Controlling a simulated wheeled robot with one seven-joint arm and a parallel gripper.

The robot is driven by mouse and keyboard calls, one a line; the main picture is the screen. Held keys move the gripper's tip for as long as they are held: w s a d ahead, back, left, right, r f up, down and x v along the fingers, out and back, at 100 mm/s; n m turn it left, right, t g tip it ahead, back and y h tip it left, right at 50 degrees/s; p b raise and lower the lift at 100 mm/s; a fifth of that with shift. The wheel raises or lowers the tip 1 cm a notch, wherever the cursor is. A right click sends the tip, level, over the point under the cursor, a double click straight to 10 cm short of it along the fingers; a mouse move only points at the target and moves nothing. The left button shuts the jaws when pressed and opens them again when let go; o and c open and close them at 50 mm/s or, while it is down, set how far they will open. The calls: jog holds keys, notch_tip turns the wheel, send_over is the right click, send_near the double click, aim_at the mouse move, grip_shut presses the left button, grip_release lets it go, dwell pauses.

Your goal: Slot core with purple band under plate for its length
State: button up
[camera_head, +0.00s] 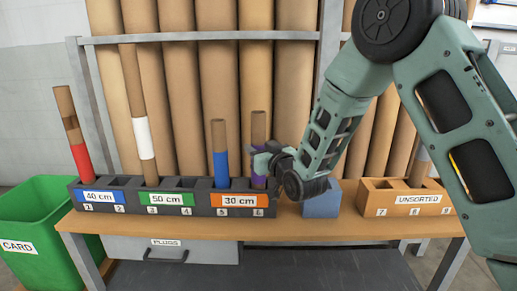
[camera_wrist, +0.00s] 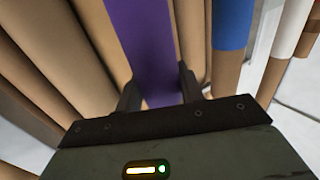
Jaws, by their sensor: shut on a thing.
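The core with the purple band (camera_head: 258,126) stands upright at slot 6, behind the 30 cm plate (camera_head: 239,201). Its foot meets the dark rack there; how deep it sits I cannot tell. My gripper (camera_head: 262,155) is shut on this core, coming from the right. In the wrist view the purple band (camera_wrist: 148,45) runs between the two fingers (camera_wrist: 160,92). A blue-banded core (camera_head: 220,150) stands in slot 5, just left of it, with a slightly lower top.
The dark rack (camera_head: 150,209) also has 40 cm and 50 cm plates. A red-banded core (camera_head: 76,140) leans in slot 1; a white-banded core (camera_head: 140,120) stands in slot 3. A blue block (camera_head: 322,203) and the UNSORTED rack (camera_head: 375,198) are to the right. A green bin (camera_head: 40,215) stands left.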

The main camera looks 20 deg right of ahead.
jog(key=shift+f+b, duration=0.75)
jog(key=shift+f, duration=0.2)
jog(key=o, duration=1.2)
jog(key=shift+c, duration=0.2)
